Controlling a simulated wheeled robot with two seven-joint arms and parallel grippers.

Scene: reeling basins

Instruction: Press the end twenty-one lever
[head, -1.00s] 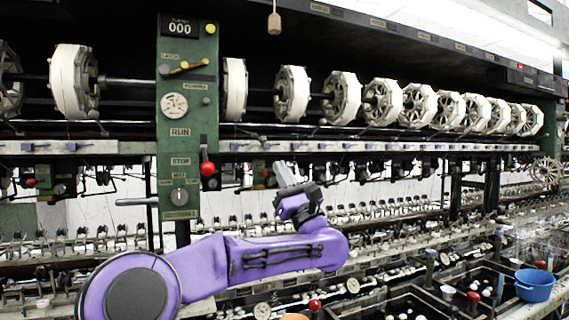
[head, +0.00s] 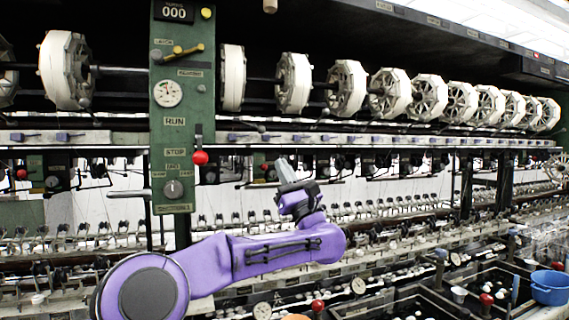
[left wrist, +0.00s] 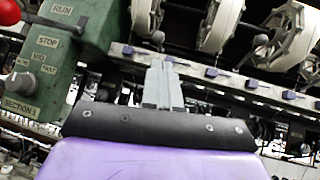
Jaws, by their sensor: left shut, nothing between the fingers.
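Small purple levers sit in a row along the pale rail (head: 400,140) under the white reels. I cannot read which one is end twenty-one. In the left wrist view, purple levers show on the rail left of the fingers (left wrist: 127,50) and right of them (left wrist: 211,72). My left gripper (head: 286,168) is shut and empty, its grey fingers pointing up just below the rail in the head view. In the left wrist view the fingertips (left wrist: 164,66) appear over the rail, between two levers; I cannot tell whether they touch anything. My right gripper is not in view.
The green control panel (head: 182,110) with a red-knobbed lever (head: 200,157) stands left of my gripper. A metal bar (head: 130,194) juts left from it. White reels (head: 293,83) hang above the rail. Dark basins and a blue bowl (head: 548,287) lie low at the right.

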